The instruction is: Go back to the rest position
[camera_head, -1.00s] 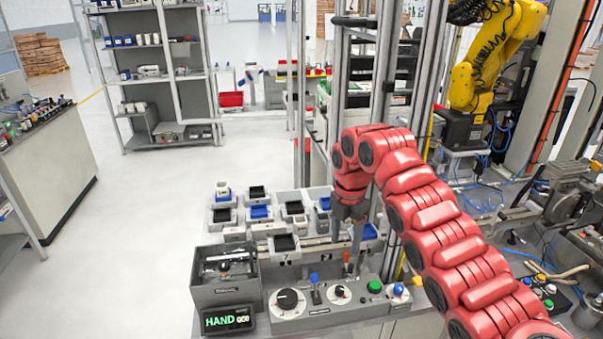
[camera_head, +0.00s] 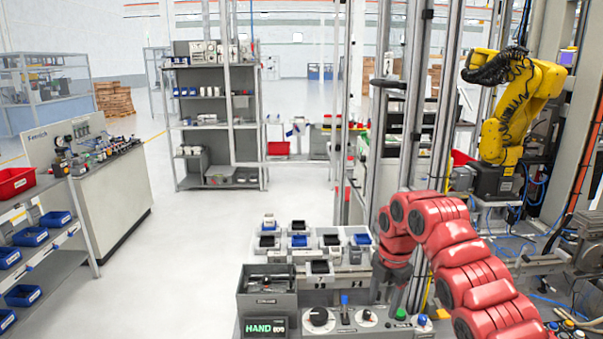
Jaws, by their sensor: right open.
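My right arm, in red segments, comes in from the lower right of the head view and bends down over the workbench. My right gripper (camera_head: 388,294) points down at its end, above the rear of the control panel (camera_head: 362,322). Its fingers are small and partly lost against the panel and the fixtures, and I see nothing held in it. My left arm and gripper are not in view.
A grey bin (camera_head: 267,302) and a HAND display (camera_head: 265,327) stand left of the panel. Small trays (camera_head: 319,268) lie behind. Metal posts (camera_head: 412,110) rise beside my right arm, with a yellow robot arm (camera_head: 520,100) beyond. The floor (camera_head: 200,245) at left is clear.

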